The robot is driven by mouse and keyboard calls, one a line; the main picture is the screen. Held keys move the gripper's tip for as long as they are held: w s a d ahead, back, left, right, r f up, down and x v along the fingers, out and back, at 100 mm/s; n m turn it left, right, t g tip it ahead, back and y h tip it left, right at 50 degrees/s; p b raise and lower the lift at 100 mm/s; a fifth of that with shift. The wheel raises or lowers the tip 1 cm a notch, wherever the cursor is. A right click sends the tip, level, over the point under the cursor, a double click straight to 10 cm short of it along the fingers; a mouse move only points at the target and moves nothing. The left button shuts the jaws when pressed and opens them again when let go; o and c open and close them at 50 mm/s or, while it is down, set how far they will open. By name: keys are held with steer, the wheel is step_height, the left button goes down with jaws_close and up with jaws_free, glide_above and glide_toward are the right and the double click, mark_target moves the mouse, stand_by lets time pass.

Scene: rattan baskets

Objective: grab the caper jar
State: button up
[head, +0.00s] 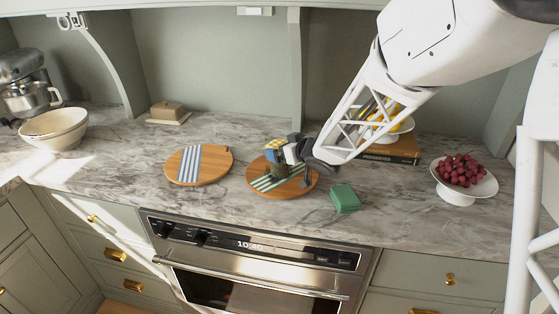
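A small dark green object that looks like the caper jar (279,171) is on the round wooden board with green and white stripes (262,188). It is too small for me to read a label. My gripper (283,163) reaches in from the right, low over this board, right by the jar. The gripper's fingers are small and partly merge with the things around them, so I cannot tell whether they are open or closed on the jar.
A multicoloured cube (271,151) is just behind the jar. A green box (345,199) lies right of the board. A blue-striped board (184,166) is to the left. A white stand of red grapes (447,184) and books (392,153) are to the right. The oven (250,262) is below the counter's edge.

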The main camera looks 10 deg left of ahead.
steer(key=shift+x, duration=1.1)
steer(key=shift+r, duration=0.1)
steer(key=c, duration=1.2)
steer(key=shift+c, duration=0.2)
steer(key=shift+r, duration=0.15)
steer(key=shift+r, duration=1.5)
steer(key=shift+s+d+r, duration=0.15)
steer(key=shift+s, duration=0.1)
steer(key=s+d, duration=0.3)
steer(key=s, duration=0.4)
steer(key=s+d+r, duration=0.1)
steer(key=s+d, duration=0.2)
steer(key=s, duration=0.4)
steer(key=shift+d+r, duration=0.2)
steer(key=shift+d, duration=0.05)
